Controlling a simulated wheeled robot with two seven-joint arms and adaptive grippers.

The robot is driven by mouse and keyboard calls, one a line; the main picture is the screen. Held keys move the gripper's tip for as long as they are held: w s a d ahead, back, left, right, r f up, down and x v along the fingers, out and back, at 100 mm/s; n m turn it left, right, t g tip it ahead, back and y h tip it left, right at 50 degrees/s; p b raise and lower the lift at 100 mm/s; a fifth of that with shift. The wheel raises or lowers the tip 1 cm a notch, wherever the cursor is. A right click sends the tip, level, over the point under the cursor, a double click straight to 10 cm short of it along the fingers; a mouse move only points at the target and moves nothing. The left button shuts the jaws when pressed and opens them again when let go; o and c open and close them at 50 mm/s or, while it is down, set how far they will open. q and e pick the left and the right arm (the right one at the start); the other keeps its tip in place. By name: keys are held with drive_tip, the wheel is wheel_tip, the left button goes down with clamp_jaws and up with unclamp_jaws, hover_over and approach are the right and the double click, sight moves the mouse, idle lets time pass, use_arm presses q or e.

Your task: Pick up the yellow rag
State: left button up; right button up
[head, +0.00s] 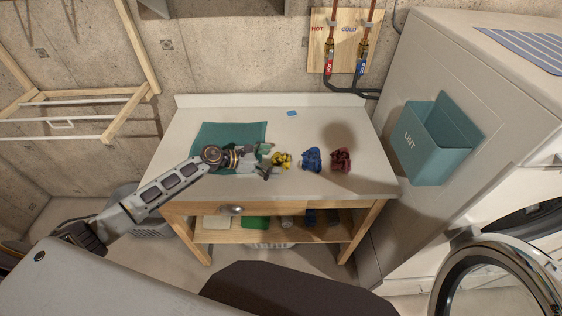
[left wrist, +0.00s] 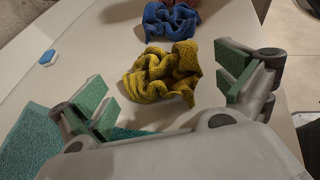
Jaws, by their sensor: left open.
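The yellow rag (head: 282,159) lies crumpled on the white tabletop (head: 225,112), left of a blue rag (head: 312,159) and a dark red rag (head: 341,160). My left gripper (head: 268,160) is low over the table, just left of the yellow rag. In the left wrist view my left gripper (left wrist: 170,90) has its green-padded fingers wide apart, with the yellow rag (left wrist: 164,74) between and slightly beyond the fingertips. The fingers appear apart from the rag. The blue rag (left wrist: 171,18) lies farther off. My right gripper is not in view.
A teal mat (head: 215,132) lies on the table under my left arm. A small blue item (head: 292,113) lies near the back. A teal lint bin (head: 430,140) is on the machine at right. The table's right end is clear.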

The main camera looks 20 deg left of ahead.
use_arm(q)
drive_tip(key=shift+x, duration=1.15)
drive_tip(key=c, duration=0.6)
